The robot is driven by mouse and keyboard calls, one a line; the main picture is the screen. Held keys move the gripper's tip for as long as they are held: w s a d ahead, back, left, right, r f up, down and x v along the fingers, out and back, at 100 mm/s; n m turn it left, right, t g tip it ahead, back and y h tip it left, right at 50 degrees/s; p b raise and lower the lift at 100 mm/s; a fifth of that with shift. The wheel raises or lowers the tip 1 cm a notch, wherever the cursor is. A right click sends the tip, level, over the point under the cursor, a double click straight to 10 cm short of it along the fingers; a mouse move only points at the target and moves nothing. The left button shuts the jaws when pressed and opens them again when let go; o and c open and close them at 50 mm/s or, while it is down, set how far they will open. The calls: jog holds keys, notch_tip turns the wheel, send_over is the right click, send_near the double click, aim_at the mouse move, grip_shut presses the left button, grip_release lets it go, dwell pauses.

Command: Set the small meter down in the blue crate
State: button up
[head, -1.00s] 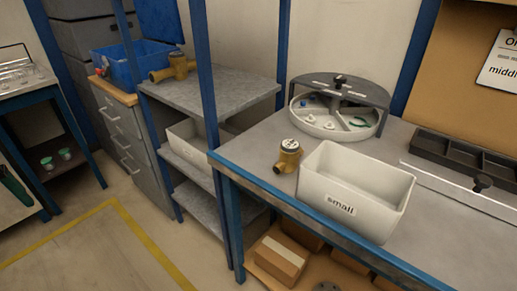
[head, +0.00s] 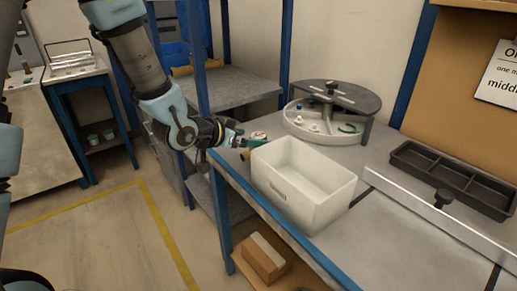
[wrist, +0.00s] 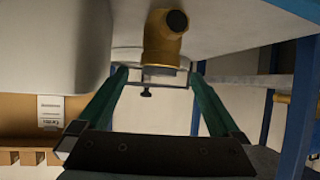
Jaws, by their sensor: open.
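The small meter (head: 258,135), brass with a pale round dial, stands on the grey bench beside a white bin; my gripper partly hides it in the head view. Its brass body (wrist: 163,42) shows in the wrist view, just beyond and between the fingertips. My gripper (head: 241,139) is open, with green fingers, close to the meter at the bench's left end; in the wrist view (wrist: 158,80) nothing is held. The blue crate (head: 174,48) is at the back left, mostly hidden behind my arm and a blue post.
The white bin (head: 290,190) stands right beside the meter. Another brass meter (head: 183,71) lies on the grey shelf (head: 245,88). A black compartment tray (head: 450,180) is at right. Blue posts rise left of the bench.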

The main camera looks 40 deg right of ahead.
aim_at(264, 138)
jog(key=shift+p+x, duration=1.4)
jog(key=shift+x, duration=2.35)
grip_shut()
jog(key=shift+r, duration=0.1)
